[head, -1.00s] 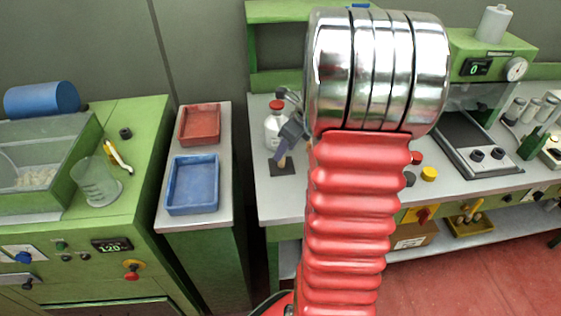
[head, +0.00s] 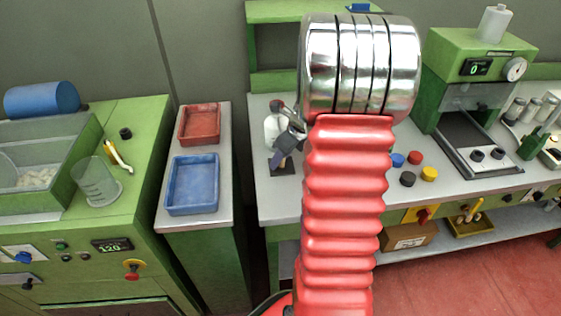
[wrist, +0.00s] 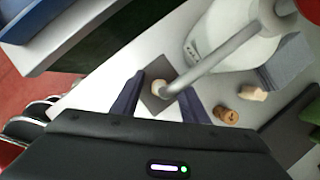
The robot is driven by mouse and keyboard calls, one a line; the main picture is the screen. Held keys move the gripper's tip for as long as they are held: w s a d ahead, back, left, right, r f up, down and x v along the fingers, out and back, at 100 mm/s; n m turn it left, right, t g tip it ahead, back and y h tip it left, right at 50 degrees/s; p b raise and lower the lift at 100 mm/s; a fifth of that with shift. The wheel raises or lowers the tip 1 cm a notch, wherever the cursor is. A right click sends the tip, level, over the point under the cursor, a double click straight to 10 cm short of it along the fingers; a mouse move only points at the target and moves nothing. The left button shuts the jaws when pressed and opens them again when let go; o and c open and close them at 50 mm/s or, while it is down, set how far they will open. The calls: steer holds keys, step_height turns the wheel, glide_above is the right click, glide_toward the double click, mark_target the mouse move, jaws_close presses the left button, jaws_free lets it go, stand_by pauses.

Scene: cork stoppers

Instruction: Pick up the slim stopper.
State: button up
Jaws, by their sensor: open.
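A small pale stopper (wrist: 160,88), seemingly the slim one, stands on a dark square pad (wrist: 153,102) in the wrist view. My gripper (wrist: 163,98) is open, with one dark blue finger on either side of the stopper; whether either touches it I cannot tell. A grey tube passes over the pad close to the stopper and partly covers that area. In the head view my gripper (head: 279,158) is over the pad (head: 282,169) and hides the stopper. A brown stopper (wrist: 228,117) and another pale piece (wrist: 252,93) stand to the right in the wrist view.
A white bottle (head: 272,130) with a red cap stands close behind my gripper; its body (wrist: 232,38) is also large in the wrist view. A blue tray (head: 192,207) and a red tray (head: 199,108) are on the left stand. Coloured discs (head: 415,158) lie to the right.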

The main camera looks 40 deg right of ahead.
stand_by(0.4)
jaws_close()
